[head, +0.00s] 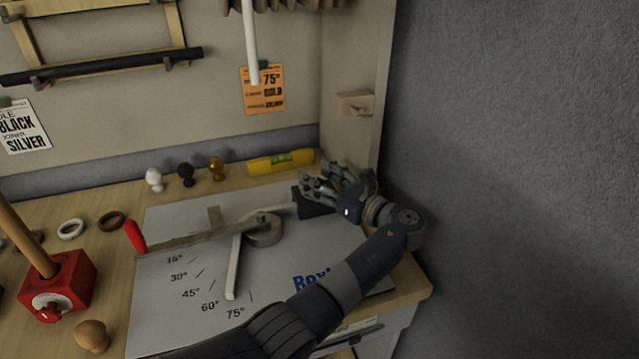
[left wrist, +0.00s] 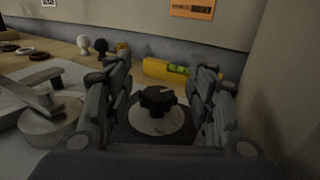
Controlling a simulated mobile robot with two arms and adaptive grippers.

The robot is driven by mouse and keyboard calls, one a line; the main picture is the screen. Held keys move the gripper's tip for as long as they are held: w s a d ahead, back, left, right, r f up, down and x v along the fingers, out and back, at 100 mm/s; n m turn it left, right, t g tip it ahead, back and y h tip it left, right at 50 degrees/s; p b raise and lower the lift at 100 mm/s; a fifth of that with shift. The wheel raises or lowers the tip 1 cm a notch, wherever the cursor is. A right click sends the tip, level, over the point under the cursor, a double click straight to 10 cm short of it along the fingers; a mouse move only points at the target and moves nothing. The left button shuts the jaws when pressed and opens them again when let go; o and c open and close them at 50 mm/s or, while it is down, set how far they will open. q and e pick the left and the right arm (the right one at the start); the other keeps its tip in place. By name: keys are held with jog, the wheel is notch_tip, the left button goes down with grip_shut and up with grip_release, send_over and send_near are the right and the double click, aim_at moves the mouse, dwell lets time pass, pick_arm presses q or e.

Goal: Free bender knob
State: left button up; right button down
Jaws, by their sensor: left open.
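The bender is a grey plate (head: 180,290) with a degree scale, a round hub (head: 264,229) and a lever with a red handle (head: 136,236). A white rod (head: 233,268) lies across the scale. In the left wrist view, a black knob (left wrist: 158,98) sits on a pale round disc with a dark surround. My left gripper (head: 318,178) is open at the plate's far right corner. In the left wrist view, its fingers (left wrist: 162,82) stand either side of the knob, apart from it. In the head view, the gripper largely hides the knob. My right gripper is not in view.
A yellow level (head: 281,162) lies behind the gripper, with white (head: 154,180), black (head: 186,175) and amber knobs (head: 217,169) to its left. A red block (head: 60,287) holds a wooden rod. Walls stand close behind and to the right.

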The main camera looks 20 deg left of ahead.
pick_arm(q)
notch_tip(320, 180, up, 8)
jog(key=shift+r, duration=0.1)
dwell(0.4)
